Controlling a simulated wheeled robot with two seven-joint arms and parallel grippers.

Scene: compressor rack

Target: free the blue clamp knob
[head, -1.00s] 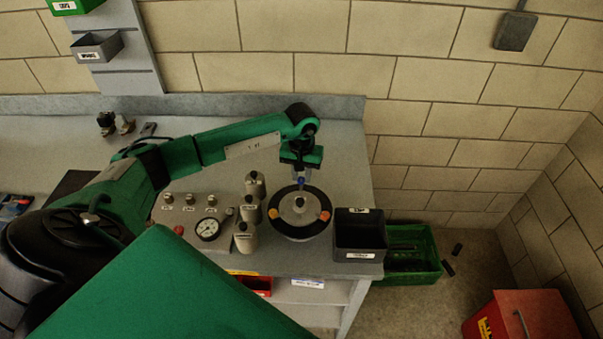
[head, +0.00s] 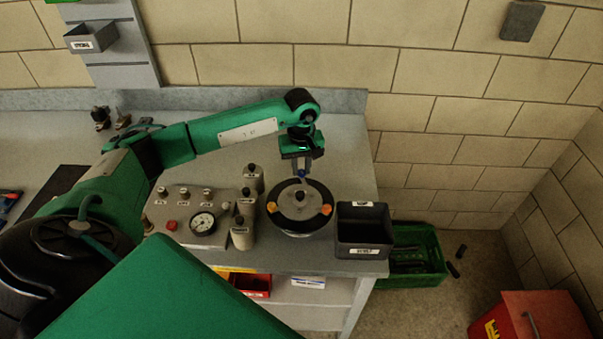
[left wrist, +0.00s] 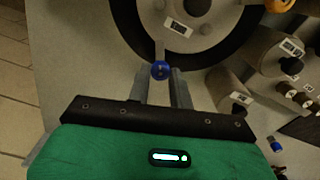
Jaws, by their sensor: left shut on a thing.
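The blue clamp knob (head: 301,174) is at the far edge of a round pot with a black rim (head: 283,222) and a pale lid (head: 302,208). My left gripper (head: 304,168) reaches down to it from behind. In the left wrist view the blue knob (left wrist: 160,69) sits between the fingertips of my left gripper (left wrist: 161,74), which is shut on it. Two orange knobs, left (head: 271,207) and right (head: 326,210), sit on the rim. My right gripper is not in view.
Several grey cylinders (head: 246,202) and a gauge panel (head: 185,222) stand left of the pot. A dark open bin (head: 363,252) stands close to its right. A green crate (head: 430,272) is on the floor. A small blue item (left wrist: 275,146) lies beside the cylinders.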

